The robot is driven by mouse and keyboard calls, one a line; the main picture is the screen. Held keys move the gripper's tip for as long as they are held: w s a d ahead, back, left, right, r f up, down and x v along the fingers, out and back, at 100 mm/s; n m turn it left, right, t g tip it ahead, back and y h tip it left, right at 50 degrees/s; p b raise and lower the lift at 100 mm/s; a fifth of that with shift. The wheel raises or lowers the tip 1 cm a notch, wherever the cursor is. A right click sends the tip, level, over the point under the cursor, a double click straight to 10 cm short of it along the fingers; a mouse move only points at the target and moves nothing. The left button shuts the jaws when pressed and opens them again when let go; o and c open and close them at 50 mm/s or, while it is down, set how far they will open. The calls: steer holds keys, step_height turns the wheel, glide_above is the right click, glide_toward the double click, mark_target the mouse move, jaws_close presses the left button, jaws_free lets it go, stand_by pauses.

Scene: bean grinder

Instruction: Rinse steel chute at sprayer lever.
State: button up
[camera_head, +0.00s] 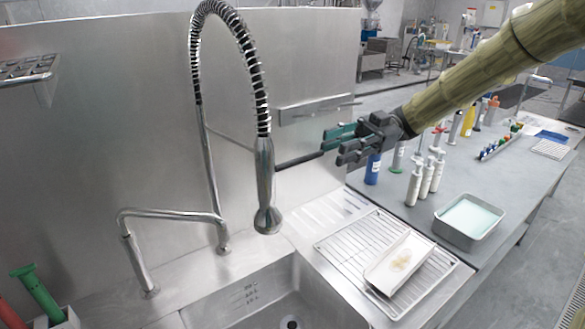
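The steel chute (396,263) is a pale open trough with a brownish patch of residue inside. It lies tilted on a wire rack (337,247) to the right of the sink. The sprayer (265,188) hangs nozzle down from a coiled hose, above the back edge of the sink. Its lever (300,159) is a thin dark bar reaching right from the spray head. My gripper (338,143) is at the lever's right end, its fingers pointing left with a gap between them. I cannot tell whether it touches the lever. It holds no chute.
The sink basin (236,298) is at the bottom, with a swing faucet (170,214) at its left. White bottles (427,178), a blue bottle (372,170) and a tray of pale green liquid (468,218) stand on the right counter. A steel splash wall (110,110) rises behind.

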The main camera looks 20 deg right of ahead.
mark_target(297, 159)
steer(key=p+x, duration=0.3)
steer(key=x, duration=0.6)
steer(key=shift+a+f, duration=0.1)
steer(key=shift+a, duration=0.15)
steer(key=shift+s+a+f+p, duration=0.1)
steer(key=shift+s+a+p, duration=0.1)
steer(key=shift+a+p, duration=0.3)
steer(key=shift+a, duration=0.1)
jaws_close()
